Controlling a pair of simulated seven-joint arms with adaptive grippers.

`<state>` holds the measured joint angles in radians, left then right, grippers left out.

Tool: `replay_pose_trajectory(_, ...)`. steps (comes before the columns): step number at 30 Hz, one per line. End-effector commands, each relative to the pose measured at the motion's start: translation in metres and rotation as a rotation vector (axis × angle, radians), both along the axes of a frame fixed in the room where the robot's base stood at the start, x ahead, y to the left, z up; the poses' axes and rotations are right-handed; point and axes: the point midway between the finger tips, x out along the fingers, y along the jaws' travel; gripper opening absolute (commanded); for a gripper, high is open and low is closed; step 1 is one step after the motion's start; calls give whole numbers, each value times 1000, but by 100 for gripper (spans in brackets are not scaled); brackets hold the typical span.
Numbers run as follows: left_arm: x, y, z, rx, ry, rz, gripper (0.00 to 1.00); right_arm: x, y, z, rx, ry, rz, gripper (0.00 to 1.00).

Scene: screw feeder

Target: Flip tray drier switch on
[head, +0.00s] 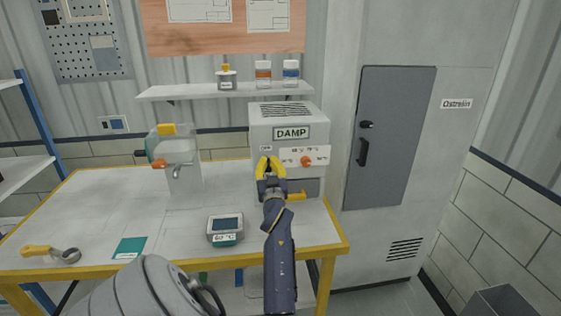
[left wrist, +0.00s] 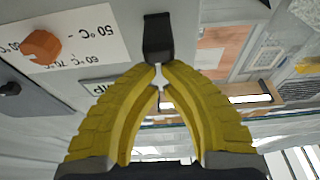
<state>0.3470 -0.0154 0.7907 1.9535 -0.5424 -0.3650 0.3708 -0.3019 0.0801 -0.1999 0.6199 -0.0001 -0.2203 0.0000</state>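The tray drier (head: 290,120) is a pale box labelled DAMP at the back right of the bench. Its front has a white panel with an orange knob (head: 306,161), which also shows in the left wrist view (left wrist: 41,47). My left gripper (head: 268,161) is at the drier's front, left of the knob. Its yellow fingertips (left wrist: 158,70) are almost together, at the switch's free end, with nothing held; contact is unclear. My right gripper is out of view.
A dispenser with an orange tap (head: 180,160) stands left of the drier. A small display unit (head: 226,228), a green card (head: 130,248) and a yellow-handled tool (head: 50,253) lie nearer the front. A shelf with bottles (head: 225,90) hangs above; a tall cabinet (head: 390,140) stands right.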

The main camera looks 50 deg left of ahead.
Motion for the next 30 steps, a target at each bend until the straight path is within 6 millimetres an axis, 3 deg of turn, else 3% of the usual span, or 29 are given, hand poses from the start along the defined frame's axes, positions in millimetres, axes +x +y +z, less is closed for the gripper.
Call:
replay_pose_trajectory(5, -10, 2, -8, -2, 0, 11, 0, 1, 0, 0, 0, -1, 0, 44)
replay_pose_trajectory(30, -12, -3, -24, -1, 0, 10, 0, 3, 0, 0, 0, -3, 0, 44)
